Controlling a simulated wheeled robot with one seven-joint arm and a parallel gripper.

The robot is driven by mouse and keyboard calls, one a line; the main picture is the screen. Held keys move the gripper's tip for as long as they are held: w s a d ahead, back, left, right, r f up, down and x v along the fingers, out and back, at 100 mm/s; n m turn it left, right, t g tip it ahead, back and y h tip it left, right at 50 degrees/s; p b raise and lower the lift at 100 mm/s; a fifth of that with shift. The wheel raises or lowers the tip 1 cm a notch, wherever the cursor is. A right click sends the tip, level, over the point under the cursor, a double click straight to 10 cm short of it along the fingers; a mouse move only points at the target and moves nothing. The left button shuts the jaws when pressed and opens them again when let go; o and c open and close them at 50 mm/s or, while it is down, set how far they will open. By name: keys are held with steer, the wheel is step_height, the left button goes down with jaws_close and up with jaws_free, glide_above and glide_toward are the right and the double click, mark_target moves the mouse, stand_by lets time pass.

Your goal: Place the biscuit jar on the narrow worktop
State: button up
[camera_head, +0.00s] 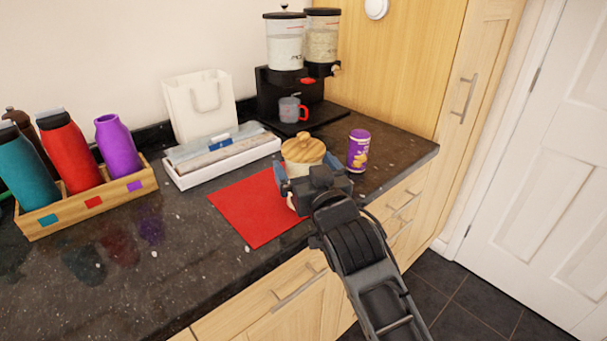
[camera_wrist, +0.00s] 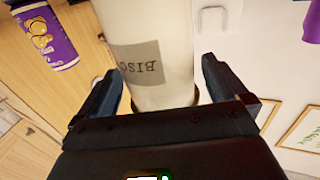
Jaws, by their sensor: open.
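The biscuit jar (camera_head: 303,149) is cream with a round wooden lid. It stands upright at the far right part of the red mat (camera_head: 243,215) on the dark speckled worktop (camera_head: 180,270); its base is hidden behind my gripper. My gripper (camera_head: 308,180) is open in front of the jar. In the wrist view, which is upside down, the jar (camera_wrist: 175,75) with its grey label lies between the two fingers of my gripper (camera_wrist: 160,85). Gaps show on both sides of the jar. I cannot tell which part counts as the narrow worktop.
A purple snack tube (camera_head: 359,150) stands close right of the jar. A white tray (camera_head: 222,165) lies left behind it, and a dispenser (camera_head: 290,88) with a grey mug (camera_head: 291,109) stands at the back. A wooden bottle crate (camera_head: 90,205) is at the left. The front left worktop is clear.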

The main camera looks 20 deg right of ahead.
steer(key=shift+w+d, duration=0.1)
steer(key=shift+w, duration=0.7)
steer(key=shift+c, duration=0.2)
steer(key=c, duration=1.2)
steer(key=shift+c, duration=0.9)
steer(key=shift+r, duration=0.15)
